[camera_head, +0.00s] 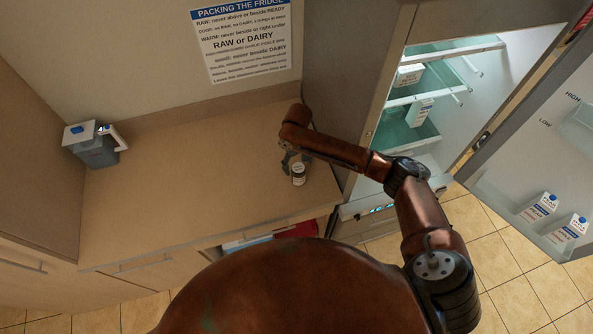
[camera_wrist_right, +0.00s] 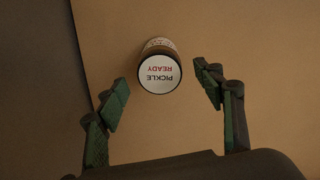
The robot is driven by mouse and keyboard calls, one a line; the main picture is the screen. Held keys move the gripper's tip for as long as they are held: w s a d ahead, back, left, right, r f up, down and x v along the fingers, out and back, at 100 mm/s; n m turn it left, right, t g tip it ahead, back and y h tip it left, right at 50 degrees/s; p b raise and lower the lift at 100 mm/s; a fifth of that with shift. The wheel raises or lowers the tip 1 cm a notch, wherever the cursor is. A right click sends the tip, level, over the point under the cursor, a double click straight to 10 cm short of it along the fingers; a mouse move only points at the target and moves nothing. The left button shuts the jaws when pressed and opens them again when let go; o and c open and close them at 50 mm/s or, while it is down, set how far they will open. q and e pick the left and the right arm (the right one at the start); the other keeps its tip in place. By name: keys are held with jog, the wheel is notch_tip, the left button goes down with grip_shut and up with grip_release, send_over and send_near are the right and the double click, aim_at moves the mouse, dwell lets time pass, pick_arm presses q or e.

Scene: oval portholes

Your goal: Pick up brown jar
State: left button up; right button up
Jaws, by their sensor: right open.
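The brown jar (camera_head: 298,180) stands upright on the wooden counter, near its right end. It has a white lid, and in the right wrist view the lid of the jar (camera_wrist_right: 159,73) reads "PICKLE READY". My right gripper (camera_head: 288,160) is just behind the jar in the head view. In the right wrist view my right gripper (camera_wrist_right: 160,90) is open, with one finger on each side of the jar and a gap to both. The jar looks slightly beyond the fingertips. My left gripper does not show.
The counter (camera_head: 190,180) is mostly clear. A grey container (camera_head: 95,150) with a white-and-blue top stands at its left. The fridge (camera_head: 420,110) is open at right, with boxes on its shelves and cartons (camera_head: 540,207) in its door (camera_head: 540,150). A sign (camera_head: 242,40) hangs behind.

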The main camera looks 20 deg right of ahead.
aim_at(299, 167)
jog(key=f, duration=0.1)
jog(key=f+p, duration=0.1)
jog(key=f, duration=0.1)
jog(key=shift+s+d, duration=0.1)
jog(key=shift+s, duration=0.1)
notch_tip(299, 167, down, 2)
jog(key=shift+w+f, duration=0.1)
jog(key=shift+w, duration=0.05)
jog(key=shift+f, duration=0.25)
jog(key=c, duration=1.5)
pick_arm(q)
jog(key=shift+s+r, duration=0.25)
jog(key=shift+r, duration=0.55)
pick_arm(e)
jog(key=shift+c, duration=0.5)
